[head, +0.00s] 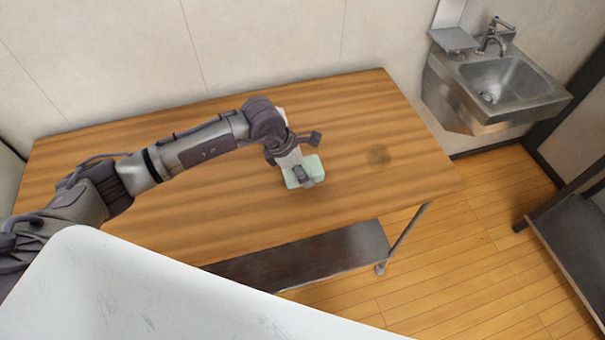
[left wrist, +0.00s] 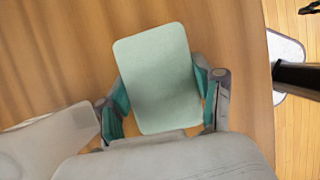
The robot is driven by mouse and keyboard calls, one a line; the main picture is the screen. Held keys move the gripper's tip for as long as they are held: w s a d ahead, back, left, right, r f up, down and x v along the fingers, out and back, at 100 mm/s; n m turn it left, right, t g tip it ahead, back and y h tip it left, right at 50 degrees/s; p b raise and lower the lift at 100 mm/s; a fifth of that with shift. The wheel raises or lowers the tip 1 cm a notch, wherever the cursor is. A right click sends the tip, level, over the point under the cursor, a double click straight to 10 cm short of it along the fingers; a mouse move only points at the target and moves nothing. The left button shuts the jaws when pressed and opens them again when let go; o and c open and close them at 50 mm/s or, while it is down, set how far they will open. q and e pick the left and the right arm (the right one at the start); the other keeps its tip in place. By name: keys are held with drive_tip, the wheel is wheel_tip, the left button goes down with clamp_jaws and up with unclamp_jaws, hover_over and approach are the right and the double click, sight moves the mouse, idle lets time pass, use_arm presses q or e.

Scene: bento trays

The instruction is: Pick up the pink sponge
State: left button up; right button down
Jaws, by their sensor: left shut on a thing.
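A pale green, rounded rectangular sponge (head: 316,166) is at the right-centre of the wooden table in the head view. It fills the middle of the left wrist view (left wrist: 158,75), and I see no pink on it. My left gripper (head: 299,173) is shut on this sponge, with one finger on each side of it in the left wrist view (left wrist: 165,97). The gripper hides part of the sponge in the head view. I cannot tell whether the sponge touches the table or is slightly above it. No pink sponge shows. My right gripper is not in view.
The wooden table (head: 400,150) is otherwise bare, with a dark round mark to the right of the gripper. A lower metal shelf (head: 300,258) is under it. A wall stands behind. A steel sink (head: 505,80) is at the right, and a dark shelf unit (head: 570,215) stands at the far right.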

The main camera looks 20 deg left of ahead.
use_arm(q)
drive_tip(key=shift+r+b, duration=0.4)
drive_tip(key=shift+r, duration=0.55)
drive_tip(key=s+d+r+b, duration=0.3)
drive_tip(key=d+r, duration=0.3)
drive_tip(key=d, duration=0.5)
drive_tip(key=shift+r, duration=0.4)
drive_tip(key=shift+s+d, duration=0.1)
drive_tip(key=shift+s, duration=0.05)
